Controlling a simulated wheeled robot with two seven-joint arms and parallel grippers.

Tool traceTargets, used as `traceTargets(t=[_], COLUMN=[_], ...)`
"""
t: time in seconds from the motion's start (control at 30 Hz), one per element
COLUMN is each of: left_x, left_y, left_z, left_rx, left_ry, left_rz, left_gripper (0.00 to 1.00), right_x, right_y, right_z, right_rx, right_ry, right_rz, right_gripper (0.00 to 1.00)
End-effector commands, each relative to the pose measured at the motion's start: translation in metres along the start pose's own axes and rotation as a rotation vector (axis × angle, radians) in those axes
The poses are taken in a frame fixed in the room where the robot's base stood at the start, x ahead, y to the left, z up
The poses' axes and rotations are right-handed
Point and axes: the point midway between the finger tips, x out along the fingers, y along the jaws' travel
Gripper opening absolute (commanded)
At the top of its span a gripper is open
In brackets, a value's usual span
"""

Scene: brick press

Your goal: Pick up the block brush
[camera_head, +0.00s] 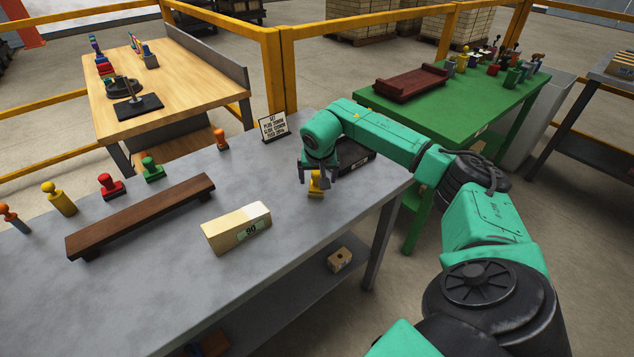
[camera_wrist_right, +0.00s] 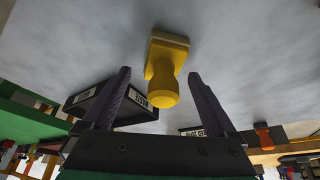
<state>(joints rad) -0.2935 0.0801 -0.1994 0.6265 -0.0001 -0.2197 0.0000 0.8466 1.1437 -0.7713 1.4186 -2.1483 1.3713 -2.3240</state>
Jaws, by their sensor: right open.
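A yellow knob-handled piece with a rectangular block base (camera_head: 316,186) stands on the grey table below my right gripper (camera_head: 319,177); it may be the block brush, but I cannot tell its bristles. In the right wrist view the yellow piece (camera_wrist_right: 164,68) shows its base and round knob between and beyond the fingertips. The right gripper (camera_wrist_right: 159,74) is open, its two dark fingers spread either side of the knob with gaps. I see no contact. My left gripper is not in view.
A black tray (camera_head: 356,163) lies just beyond the gripper and a sign (camera_head: 273,127) stands at the back edge. A cream block (camera_head: 237,228) and a long brown board (camera_head: 141,216) lie left, with several coloured knobbed pieces (camera_head: 152,168) behind. Grey tabletop (camera_head: 290,200) between is clear.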

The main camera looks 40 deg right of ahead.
Motion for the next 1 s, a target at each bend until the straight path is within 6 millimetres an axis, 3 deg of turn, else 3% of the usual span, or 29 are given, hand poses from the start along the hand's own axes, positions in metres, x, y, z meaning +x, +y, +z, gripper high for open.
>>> traceTargets(t=[0.23, 0.27, 0.47, 0.5, 0.8, 1.0], left_x=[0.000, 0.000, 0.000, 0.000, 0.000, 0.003], left_y=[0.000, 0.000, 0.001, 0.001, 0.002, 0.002], left_z=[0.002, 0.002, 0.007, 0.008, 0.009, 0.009], left_rx=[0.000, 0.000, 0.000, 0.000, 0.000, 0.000], left_ry=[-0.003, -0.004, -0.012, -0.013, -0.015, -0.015], left_rz=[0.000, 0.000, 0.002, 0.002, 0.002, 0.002], left_gripper=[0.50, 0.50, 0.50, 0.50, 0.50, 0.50], right_x=[0.007, 0.007, 0.007, 0.007, 0.004, -0.020], right_y=[0.000, 0.000, 0.000, 0.000, 0.000, -0.001], right_z=[0.000, 0.000, 0.000, 0.000, -0.001, -0.012], right_rx=[-0.002, -0.001, -0.001, -0.001, 0.000, 0.001], right_ry=[0.000, 0.000, 0.000, 0.000, 0.001, 0.005], right_rz=[0.000, 0.000, 0.000, 0.000, -0.001, -0.003], right_gripper=[0.92, 0.84, 0.08, 0.01, 0.00, 0.00])
